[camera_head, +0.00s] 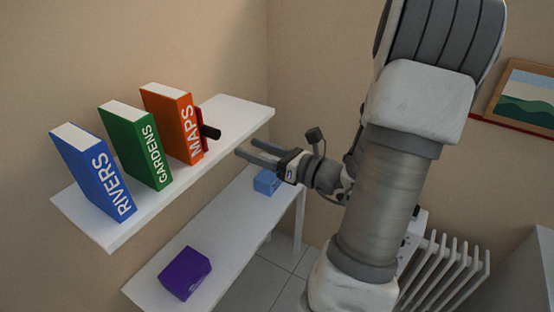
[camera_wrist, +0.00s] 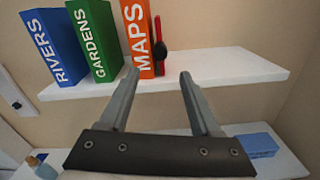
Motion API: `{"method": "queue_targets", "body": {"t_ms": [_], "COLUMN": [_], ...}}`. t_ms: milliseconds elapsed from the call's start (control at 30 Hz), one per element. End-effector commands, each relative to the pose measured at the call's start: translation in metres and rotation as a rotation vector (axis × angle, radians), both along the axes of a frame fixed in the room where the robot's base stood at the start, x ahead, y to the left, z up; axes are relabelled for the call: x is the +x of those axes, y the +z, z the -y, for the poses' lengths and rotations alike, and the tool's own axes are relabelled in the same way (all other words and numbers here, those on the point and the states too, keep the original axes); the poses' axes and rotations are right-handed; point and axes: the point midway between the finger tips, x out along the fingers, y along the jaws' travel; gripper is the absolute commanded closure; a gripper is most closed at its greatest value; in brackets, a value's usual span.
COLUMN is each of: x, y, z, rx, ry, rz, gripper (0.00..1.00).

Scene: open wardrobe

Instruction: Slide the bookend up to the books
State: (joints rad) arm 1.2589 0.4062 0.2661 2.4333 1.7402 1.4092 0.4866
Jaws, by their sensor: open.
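The bookend (camera_head: 203,123) is a thin red plate with a black knob, upright on the white upper shelf just right of the orange MAPS book (camera_head: 174,122). It also shows in the wrist view (camera_wrist: 158,42); I cannot tell if it touches MAPS. The green GARDENS book (camera_head: 136,144) and blue RIVERS book (camera_head: 93,172) stand to the left, with gaps between the books. My gripper (camera_head: 246,147) is open and empty, in front of the shelf and to the right of the bookend. In the wrist view its fingers (camera_wrist: 159,73) point toward MAPS and the bookend.
The upper shelf (camera_head: 245,112) is bare right of the bookend. A lower white surface (camera_head: 222,222) holds a purple box (camera_head: 185,273) and a blue block (camera_head: 266,182) beneath my gripper. A radiator (camera_head: 450,268) stands at right, with a framed picture (camera_head: 528,97) above.

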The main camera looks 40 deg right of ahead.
Motion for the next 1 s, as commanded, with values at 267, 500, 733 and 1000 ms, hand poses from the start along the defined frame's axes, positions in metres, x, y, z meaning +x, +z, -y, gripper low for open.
{"method": "queue_targets", "body": {"t_ms": [267,500,733,1000], "x": [-0.047,-0.059,-0.059,-0.058], "y": [-0.001,0.000,0.000,0.000], "z": [0.018,0.021,0.021,0.021], "rx": [-0.001,0.000,0.000,-0.001], "ry": [-0.003,0.000,0.000,0.001], "rz": [0.000,0.000,0.000,0.000], "gripper": [0.36,0.36,0.36,0.36]}}
